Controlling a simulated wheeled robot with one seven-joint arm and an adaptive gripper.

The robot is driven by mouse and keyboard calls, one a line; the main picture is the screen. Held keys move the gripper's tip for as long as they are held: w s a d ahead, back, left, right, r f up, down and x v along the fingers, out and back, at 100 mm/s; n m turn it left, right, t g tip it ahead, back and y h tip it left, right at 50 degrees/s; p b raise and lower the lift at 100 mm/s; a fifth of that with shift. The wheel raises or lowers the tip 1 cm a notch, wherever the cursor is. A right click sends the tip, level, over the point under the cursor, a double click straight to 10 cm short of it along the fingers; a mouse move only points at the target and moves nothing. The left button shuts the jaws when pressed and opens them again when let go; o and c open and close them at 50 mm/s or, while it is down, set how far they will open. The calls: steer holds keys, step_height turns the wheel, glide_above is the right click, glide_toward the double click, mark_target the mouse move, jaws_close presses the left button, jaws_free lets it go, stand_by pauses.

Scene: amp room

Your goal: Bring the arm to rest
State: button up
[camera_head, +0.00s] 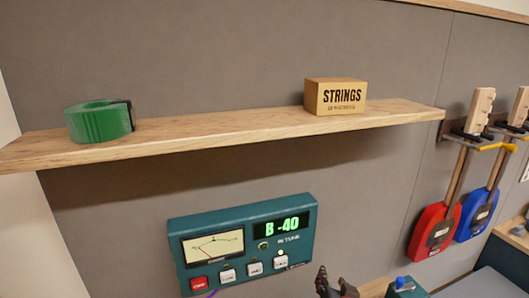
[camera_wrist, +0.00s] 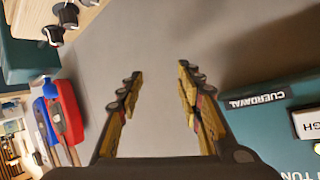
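My gripper (camera_wrist: 156,78) is open in the wrist view, with its two dark and yellow fingers apart and only grey wall showing between them. In the head view the gripper (camera_head: 336,287) shows only in part at the bottom edge, just below and right of the teal tuner panel. It holds nothing that I can see. The rest of the arm is out of the head view.
The teal tuner panel (camera_head: 246,236), reading "B -40", is on the wall; its casing shows at right in the wrist view (camera_wrist: 262,125). Above, a wooden shelf (camera_head: 220,130) holds a green roll (camera_head: 98,122) and STRINGS box (camera_head: 335,97). Red (camera_head: 430,235) and blue (camera_head: 474,216) instruments hang right.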

steer(key=s+a+r+n+g+y, duration=0.2)
steer(key=s+a+r+n+g, duration=0.15)
steer(key=s, duration=0.35)
steer(key=s+d+r+g, duration=0.1)
steer(key=s+d, duration=0.1)
steer(key=s, duration=0.5)
steer(key=s+d+r+n+g+h, duration=0.1)
steer(key=s+d+g, duration=0.1)
steer(key=s, duration=0.6)
steer(key=shift+s+d+r, duration=0.2)
steer(key=shift+r, duration=0.05)
